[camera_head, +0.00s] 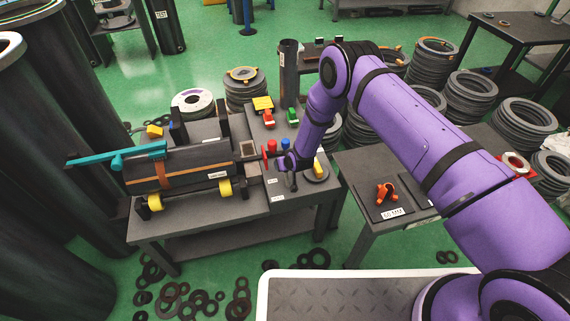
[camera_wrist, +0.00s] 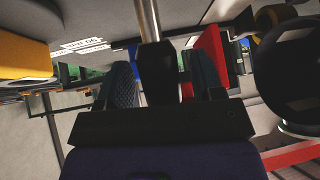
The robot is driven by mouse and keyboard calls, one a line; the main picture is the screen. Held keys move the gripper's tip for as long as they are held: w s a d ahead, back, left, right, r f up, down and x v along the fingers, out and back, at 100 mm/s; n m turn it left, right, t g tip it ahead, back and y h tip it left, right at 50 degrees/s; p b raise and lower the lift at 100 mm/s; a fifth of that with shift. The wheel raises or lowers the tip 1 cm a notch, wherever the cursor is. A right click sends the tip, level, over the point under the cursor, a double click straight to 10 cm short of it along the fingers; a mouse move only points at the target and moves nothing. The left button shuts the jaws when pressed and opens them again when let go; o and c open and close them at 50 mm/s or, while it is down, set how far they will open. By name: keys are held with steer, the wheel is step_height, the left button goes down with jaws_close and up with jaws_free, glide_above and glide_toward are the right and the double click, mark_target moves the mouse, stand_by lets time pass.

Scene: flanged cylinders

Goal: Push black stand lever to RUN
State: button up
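My gripper (camera_head: 287,163) is over the right part of the dark bench (camera_head: 235,203), beside small red and blue parts. In the wrist view my gripper (camera_wrist: 163,82) has its two dark fingers apart, one on each side of a black block-like handle (camera_wrist: 158,68). A silver rod (camera_wrist: 148,20) runs from this handle to the top edge; it looks like the lever. A narrow gap shows between the handle and the right finger. Contact on the left side cannot be told. In the head view the lever is not clear behind my gripper.
A black cylinder with orange straps (camera_head: 180,170) lies on the bench at left, with a teal bar (camera_head: 115,158) above it. Red (camera_head: 268,118) and green (camera_head: 292,116) parts stand behind. A second table (camera_head: 370,170) holds an orange part (camera_head: 386,192). Black rings lie on the floor.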

steer(key=v, duration=1)
steer(key=shift+s+d+r, duration=0.15)
steer(key=shift+s+r, duration=0.1)
steer(key=shift+r, duration=0.05)
